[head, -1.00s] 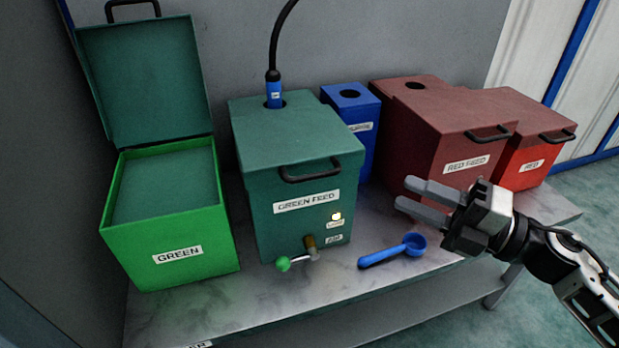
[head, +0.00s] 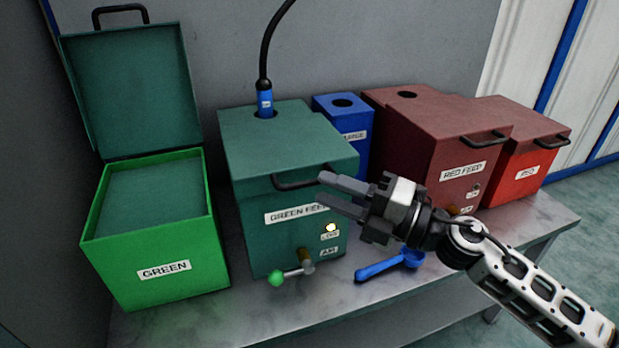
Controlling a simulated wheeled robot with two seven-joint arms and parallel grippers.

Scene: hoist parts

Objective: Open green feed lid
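The dark green box labelled GREEN FEED (head: 245,175) stands on the table with its lid (head: 275,140) shut. The lid has a black handle (head: 290,184) at its front edge. A black hose with a blue connector (head: 265,104) enters a hole in the lid's top. My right gripper (head: 322,190) is open and empty, its fingers pointing left in front of the box's right front, close to the handle's right end. I cannot tell whether it touches the handle. The fingers cover part of the label. My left gripper is not in view.
A bright green box (head: 160,240) with its lid raised stands left. A blue box (head: 345,140), the RED FEED box (head: 440,150) and a red box (head: 520,160) stand right.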

